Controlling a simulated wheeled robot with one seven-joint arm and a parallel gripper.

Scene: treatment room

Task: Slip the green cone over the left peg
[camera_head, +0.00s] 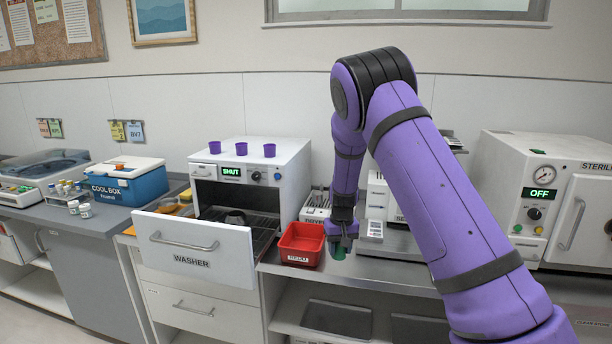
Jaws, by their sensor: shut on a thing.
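My gripper (341,236) points down over the steel counter, just right of the red bin. It is shut on the green cone (338,253), of which only a small part shows below the fingers. I cannot tell whether the cone touches the counter. No peg can be made out in this view. The washer (290,167) stands left of my gripper with its front panel (197,272) out toward me. A dark rack (262,232) lies behind that panel, with a small dark shape on it that is too unclear to name.
The red bin (302,262) sits close beside my gripper. Three purple cups (241,148) stand on the washer. A blue cool box (125,190) is farther left. A steriliser (560,215) stands at the right. My arm hides part of the counter and the equipment behind it.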

